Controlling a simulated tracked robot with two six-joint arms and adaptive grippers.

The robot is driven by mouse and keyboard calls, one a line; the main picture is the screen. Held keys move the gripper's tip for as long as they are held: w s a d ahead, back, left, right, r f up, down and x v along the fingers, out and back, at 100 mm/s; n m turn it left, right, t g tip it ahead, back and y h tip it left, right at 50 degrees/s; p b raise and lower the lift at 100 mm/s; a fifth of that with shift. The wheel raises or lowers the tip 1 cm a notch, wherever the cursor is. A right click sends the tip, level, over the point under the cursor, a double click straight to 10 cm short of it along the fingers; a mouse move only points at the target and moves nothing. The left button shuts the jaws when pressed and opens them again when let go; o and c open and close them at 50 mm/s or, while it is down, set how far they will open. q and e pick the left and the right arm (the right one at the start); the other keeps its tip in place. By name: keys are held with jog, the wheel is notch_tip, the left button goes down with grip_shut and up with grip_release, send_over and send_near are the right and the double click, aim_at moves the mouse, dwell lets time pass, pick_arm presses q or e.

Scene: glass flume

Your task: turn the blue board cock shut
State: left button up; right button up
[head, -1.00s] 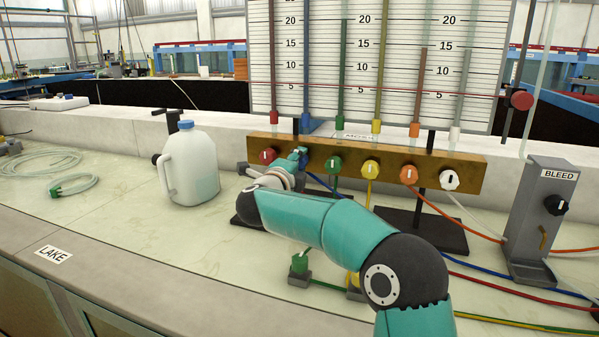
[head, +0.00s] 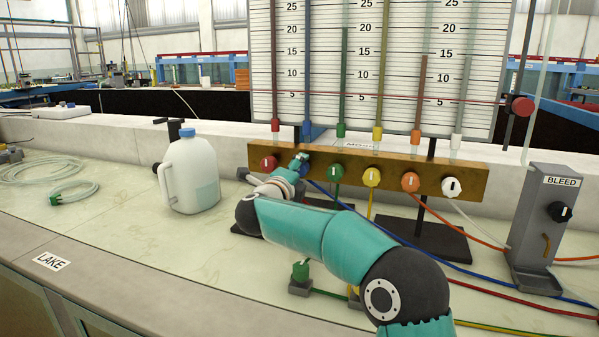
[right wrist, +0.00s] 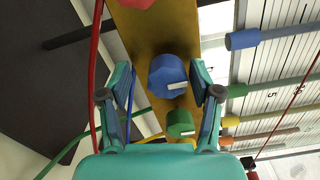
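The blue board cock (right wrist: 167,76) is a round blue knob with a white mark on the brass-coloured board (right wrist: 146,35). In the right wrist view its mark lies across the board, about parallel to the green cock's mark. My right gripper (right wrist: 161,69) is open, with one finger on each side of the blue cock. Gaps show between the fingers and the knob. In the head view my right gripper (head: 301,160) is at the board (head: 388,172), between the red and green cocks, and mostly hides the blue cock. My left gripper is not in view.
The red cock (head: 268,163) and green cock (head: 335,172) flank the blue one closely. Yellow (head: 371,177), orange (head: 410,182) and white (head: 451,187) cocks follow to the right. A jug (head: 190,175) stands left. The bleed stand (head: 540,225) is far right.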

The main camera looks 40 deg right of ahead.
jog(key=shift+s+r, duration=0.1)
jog(key=shift+r, duration=0.05)
jog(key=v, duration=1.2)
